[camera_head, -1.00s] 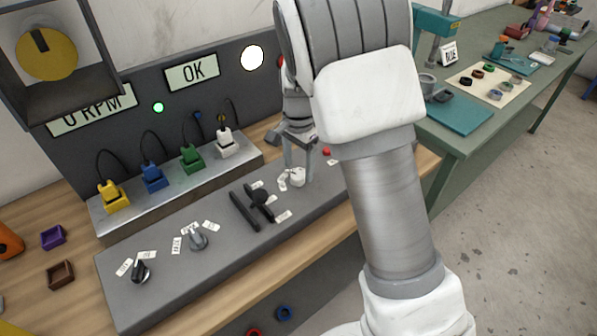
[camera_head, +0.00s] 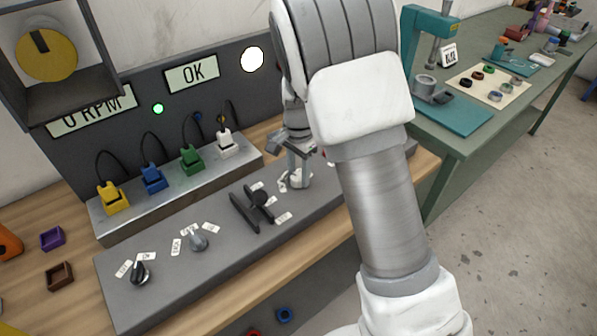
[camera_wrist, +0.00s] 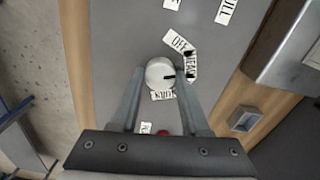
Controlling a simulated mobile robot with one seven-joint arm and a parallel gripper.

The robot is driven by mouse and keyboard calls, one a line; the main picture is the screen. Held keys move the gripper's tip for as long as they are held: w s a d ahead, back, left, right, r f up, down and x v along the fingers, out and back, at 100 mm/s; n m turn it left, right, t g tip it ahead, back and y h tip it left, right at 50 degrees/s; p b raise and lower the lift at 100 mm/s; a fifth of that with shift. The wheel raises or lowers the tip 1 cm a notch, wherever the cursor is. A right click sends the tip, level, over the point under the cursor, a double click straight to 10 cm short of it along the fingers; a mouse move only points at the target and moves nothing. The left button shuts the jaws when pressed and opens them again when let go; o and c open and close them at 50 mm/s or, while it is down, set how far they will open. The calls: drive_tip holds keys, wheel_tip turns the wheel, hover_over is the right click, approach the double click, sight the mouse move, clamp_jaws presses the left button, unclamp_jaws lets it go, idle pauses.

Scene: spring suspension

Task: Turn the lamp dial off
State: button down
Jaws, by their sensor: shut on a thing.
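The round lamp (camera_head: 252,59) on the back panel glows white.
Other controls on the console (camera_head: 160,300) are a black handle (camera_head: 258,201), a grey dial (camera_head: 198,239) and a black dial (camera_head: 140,272). A red button (camera_wrist: 162,133) lies near the fingers. Several coloured plugs (camera_head: 191,159) stand behind.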

sight(298, 175)
drive_tip(key=shift+n, duration=0.3)
drive_tip(key=n, duration=0.3)
drive_tip(key=shift+n, duration=0.3)
drive_tip(key=n, duration=0.4)
drive_tip(key=shift+n+b, duration=0.3)
drive_tip(key=shift+b, duration=0.05)
drive_tip(key=shift+a, duration=0.1)
drive_tip(key=shift+w, duration=0.1)
drive_tip(key=shift+c, duration=1.9)
unclamp_jaws()
drive_tip(key=shift+r, duration=0.15)
wheel_tip(298, 175, up, 17)
drive_tip(key=p, duration=0.1)
